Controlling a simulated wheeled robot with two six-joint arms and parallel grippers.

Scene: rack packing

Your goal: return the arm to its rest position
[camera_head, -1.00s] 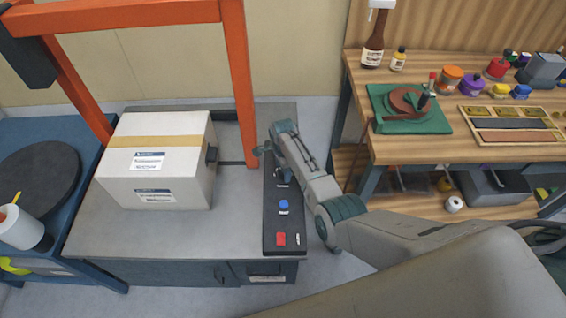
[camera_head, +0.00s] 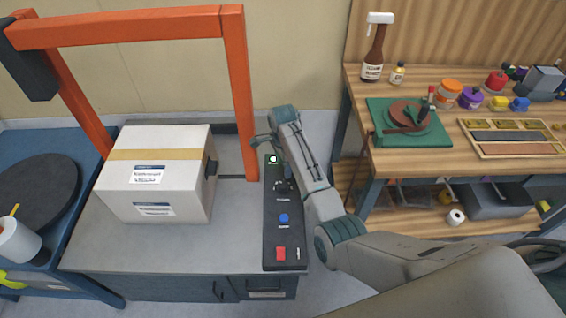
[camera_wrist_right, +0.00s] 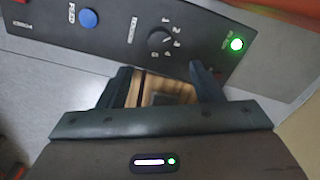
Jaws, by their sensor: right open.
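My right arm (camera_head: 325,205) reaches in from the lower right of the head view. Its gripper (camera_head: 262,141) is above the far end of a dark control panel (camera_head: 268,240), small and partly hidden by the wrist. In the right wrist view the gripper (camera_wrist_right: 163,84) is open, with two dark fingers apart and nothing between them. The panel (camera_wrist_right: 205,35) lies beyond the fingertips, with a blue button (camera_wrist_right: 88,18), a dial (camera_wrist_right: 160,39) and a lit green light (camera_wrist_right: 236,44). The green light (camera_head: 272,159) also shows in the head view. My left gripper is not in view.
A taped white box (camera_head: 185,195) sits on the grey machine table (camera_head: 110,245) beneath an orange frame (camera_head: 240,90). A wooden workbench (camera_head: 415,165) with jars and a green mat stands right of the arm. A dark turntable (camera_head: 35,190) is at left.

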